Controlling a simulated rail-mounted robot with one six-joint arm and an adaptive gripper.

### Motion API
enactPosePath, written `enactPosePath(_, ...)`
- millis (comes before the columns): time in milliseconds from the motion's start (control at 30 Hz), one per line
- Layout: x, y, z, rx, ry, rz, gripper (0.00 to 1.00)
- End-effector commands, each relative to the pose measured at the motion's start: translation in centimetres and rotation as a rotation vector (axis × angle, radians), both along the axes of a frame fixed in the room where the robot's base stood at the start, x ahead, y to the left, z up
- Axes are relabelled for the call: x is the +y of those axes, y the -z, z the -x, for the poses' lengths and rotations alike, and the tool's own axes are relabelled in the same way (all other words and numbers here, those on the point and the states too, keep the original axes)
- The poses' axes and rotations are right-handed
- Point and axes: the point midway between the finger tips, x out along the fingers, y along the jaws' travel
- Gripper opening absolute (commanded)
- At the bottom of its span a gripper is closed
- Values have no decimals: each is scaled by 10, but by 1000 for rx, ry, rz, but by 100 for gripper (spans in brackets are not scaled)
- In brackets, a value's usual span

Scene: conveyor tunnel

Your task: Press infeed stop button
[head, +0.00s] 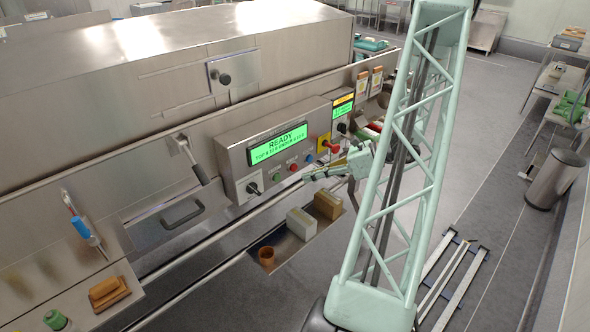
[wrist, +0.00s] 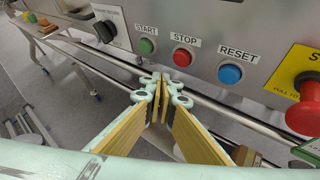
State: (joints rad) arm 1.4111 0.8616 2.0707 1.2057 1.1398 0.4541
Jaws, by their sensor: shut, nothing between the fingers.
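The red button labelled STOP (wrist: 182,57) sits on the grey control panel, between the green START button (wrist: 147,46) and the blue RESET button (wrist: 230,74). In the head view the red button (head: 293,167) is on the panel's lower face, under a green READY display (head: 278,143). My gripper (wrist: 161,82) is shut and empty. In the wrist view its fingertips appear below the START and STOP buttons, slightly left of STOP. In the head view my gripper (head: 308,175) is just in front of the panel, apart from the red button. The panel's small heading is unreadable.
A large red emergency-stop knob (wrist: 303,105) on a yellow plate stands right of RESET. A black rotary switch (wrist: 105,30) is left of START. Metal rails (head: 210,248) run below the panel. A smaller panel (head: 343,108) stands to the right.

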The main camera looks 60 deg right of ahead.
Motion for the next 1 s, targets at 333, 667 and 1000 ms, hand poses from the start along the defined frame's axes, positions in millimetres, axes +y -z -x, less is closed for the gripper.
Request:
enactPosePath(333, 5, 0, 20, 0, 0, -1, 0)
enactPosePath(667, 5, 0, 23, 0, 0, 0, 0)
enactPosePath(1000, 5, 0, 23, 0, 0, 0, 0)
